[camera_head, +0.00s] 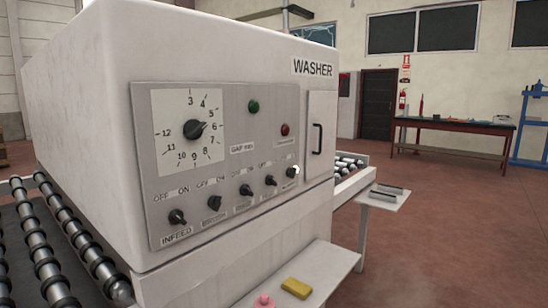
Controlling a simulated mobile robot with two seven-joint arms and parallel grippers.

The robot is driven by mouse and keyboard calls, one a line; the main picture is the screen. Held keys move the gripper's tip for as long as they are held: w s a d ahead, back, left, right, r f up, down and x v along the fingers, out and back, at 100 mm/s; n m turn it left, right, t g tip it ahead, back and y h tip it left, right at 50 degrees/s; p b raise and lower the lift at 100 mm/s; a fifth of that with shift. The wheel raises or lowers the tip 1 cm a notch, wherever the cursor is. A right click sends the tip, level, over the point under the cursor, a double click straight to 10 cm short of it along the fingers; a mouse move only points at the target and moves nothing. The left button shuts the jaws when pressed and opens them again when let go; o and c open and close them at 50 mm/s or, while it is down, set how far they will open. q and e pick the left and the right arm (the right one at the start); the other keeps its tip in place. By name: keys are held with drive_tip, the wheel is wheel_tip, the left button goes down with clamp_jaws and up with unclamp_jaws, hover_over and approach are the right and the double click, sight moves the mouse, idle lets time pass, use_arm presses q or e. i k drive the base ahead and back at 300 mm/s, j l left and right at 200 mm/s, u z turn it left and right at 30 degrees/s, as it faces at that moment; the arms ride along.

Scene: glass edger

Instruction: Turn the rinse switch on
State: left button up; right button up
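The washer's grey control panel (150,205) faces me, with a row of several black rotary switches along its lower part. The switch marked INFEED (177,217) is at the left, and the one marked BRUSH (214,202) is beside it. A third switch (246,190), a fourth (271,180) and a last one (291,172) follow to the right. Their labels are too small to read, so I cannot tell which is the rinse switch. OFF and ON are printed above the left switches, OFF at left. Exact knob positions are unclear. Neither gripper is in view.
The panel also has a numbered dial (195,130), a green button (253,106) and a red button (285,129). A white shelf (325,268) below holds a yellow sponge (297,288) and a pink object (264,301). Roller conveyors (62,215) flank the washer.

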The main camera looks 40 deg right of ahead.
sight(245, 190)
drive_tip(key=z, duration=1.15)
drive_tip(key=i+l, duration=0.1)
drive_tip(key=l, duration=0.4)
drive_tip(key=i+l+u, duration=0.1)
drive_tip(key=l, duration=0.4)
drive_tip(key=i+l, duration=0.2)
drive_tip(key=i+l+u, duration=0.1)
drive_tip(key=i+l, duration=0.15)
drive_tip(key=l, duration=0.15)
